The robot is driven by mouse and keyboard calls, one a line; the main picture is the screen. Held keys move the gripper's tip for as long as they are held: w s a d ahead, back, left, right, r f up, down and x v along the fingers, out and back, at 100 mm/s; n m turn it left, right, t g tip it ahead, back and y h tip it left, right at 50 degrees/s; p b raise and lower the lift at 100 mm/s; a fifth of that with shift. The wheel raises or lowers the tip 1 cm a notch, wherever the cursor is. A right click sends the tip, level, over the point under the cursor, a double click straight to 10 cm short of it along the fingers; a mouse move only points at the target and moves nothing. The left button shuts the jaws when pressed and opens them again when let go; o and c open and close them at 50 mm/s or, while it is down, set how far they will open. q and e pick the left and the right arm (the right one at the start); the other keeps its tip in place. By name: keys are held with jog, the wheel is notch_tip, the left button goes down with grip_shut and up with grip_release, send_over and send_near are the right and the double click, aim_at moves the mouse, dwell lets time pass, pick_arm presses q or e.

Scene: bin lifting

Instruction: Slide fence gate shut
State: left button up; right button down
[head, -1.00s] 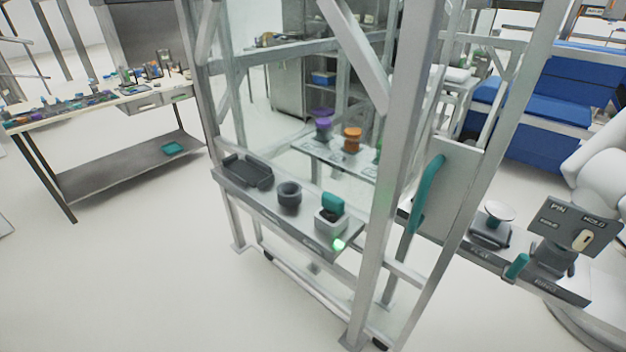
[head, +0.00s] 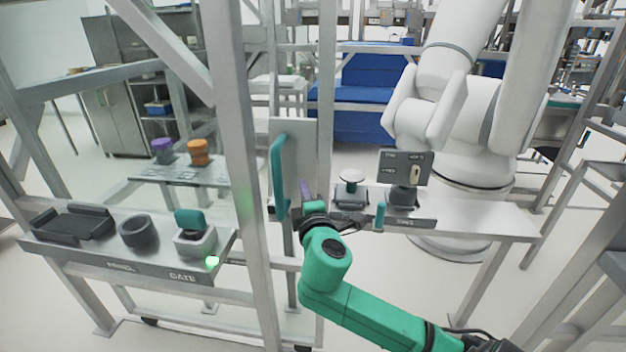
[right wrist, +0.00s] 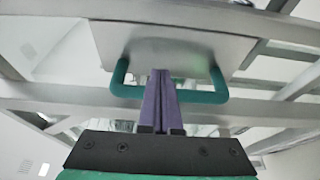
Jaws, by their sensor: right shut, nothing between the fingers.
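The gate panel (head: 304,142) is a flat grey plate with a vertical teal handle (head: 279,178), between two grey frame posts in the head view. In the right wrist view the panel (right wrist: 165,48) fills the upper middle, with the teal handle (right wrist: 205,97) crossing below it. My left gripper is out of view.
Left of the gate, a bench (head: 100,262) holds a black tray, a dark ring and a teal-topped block beside a green light. Right of it, a table (head: 480,218) bears a white-topped device and a sign. A large white robot arm (head: 450,110) stands behind.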

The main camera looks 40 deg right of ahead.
aim_at(311, 163)
jog(key=p+x, duration=0.1)
jog(key=x, duration=0.5)
jog(key=p+x, duration=0.1)
jog(key=x, duration=0.3)
jog(key=shift+r+p, duration=0.3)
jog(key=s+d, duration=0.1)
jog(key=s+d+p, duration=0.1)
jog(key=shift+s+d+f, duration=0.15)
jog(key=shift+d, duration=0.15)
jog(key=shift+s+d, duration=0.2)
jog(key=shift+s, duration=0.15)
jog(key=shift+w, duration=0.15)
jog(key=shift+f, duration=0.1)
